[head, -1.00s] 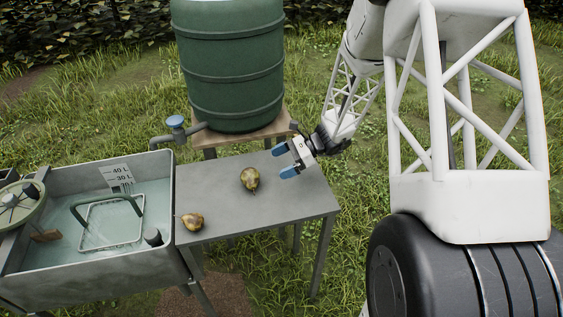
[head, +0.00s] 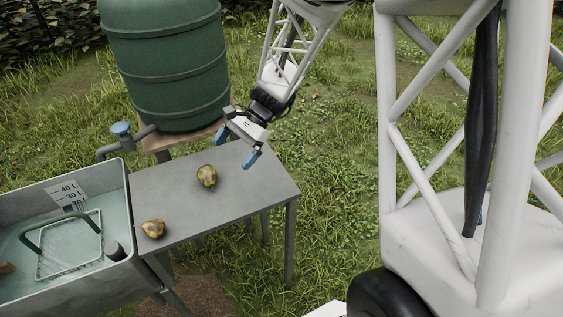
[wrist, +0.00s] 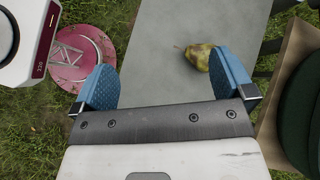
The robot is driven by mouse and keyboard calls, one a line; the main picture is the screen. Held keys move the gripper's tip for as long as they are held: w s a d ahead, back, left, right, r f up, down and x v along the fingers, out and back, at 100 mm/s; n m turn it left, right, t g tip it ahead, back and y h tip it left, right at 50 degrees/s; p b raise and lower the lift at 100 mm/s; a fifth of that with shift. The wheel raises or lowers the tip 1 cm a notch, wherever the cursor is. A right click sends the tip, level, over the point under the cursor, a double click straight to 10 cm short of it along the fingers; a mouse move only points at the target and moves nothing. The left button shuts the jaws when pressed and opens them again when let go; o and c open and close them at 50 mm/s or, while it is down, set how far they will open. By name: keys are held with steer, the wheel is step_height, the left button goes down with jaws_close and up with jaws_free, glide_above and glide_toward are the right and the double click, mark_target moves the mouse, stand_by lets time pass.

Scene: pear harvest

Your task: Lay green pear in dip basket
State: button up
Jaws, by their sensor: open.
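Two yellow-green pears with brown patches lie on the grey table (head: 225,205). The middle pear (head: 206,176) is nearest my gripper; the other pear (head: 153,229) lies at the table's left end by the basin. I cannot tell which counts as the green one. My gripper (head: 237,147) is open and empty, with blue fingers, above the table's far right part. The wrist view shows one pear (wrist: 199,55) ahead of the fingers, nearer the right one, stem to the left, apart from them. The wire dip basket (head: 70,272) with a dark handle sits in the water basin.
The metal basin (head: 118,195) adjoins the table's left end. A green barrel (head: 170,70) on a wooden stand rises behind the table, with a blue-handled tap (head: 121,129) over the basin's corner. The table between and right of the pears is bare.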

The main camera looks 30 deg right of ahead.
steer(key=s+d+r+n+t+h, duration=0.1)
steer(key=s+r+n+h, duration=0.3)
steer(key=s, duration=0.7)
steer(key=s+d+r+n+t+h, duration=0.1)
steer(key=s+r+n+t+h, duration=0.2)
steer(key=s+r, duration=0.7)
steer(key=s+n+h, duration=0.2)
steer(key=n, duration=0.2)
steer(key=shift+d+r+n+t+h, duration=0.25)
steer(key=shift+d+n+t+h, duration=0.05)
steer(key=shift+n, duration=0.1)
steer(key=shift+w, duration=0.15)
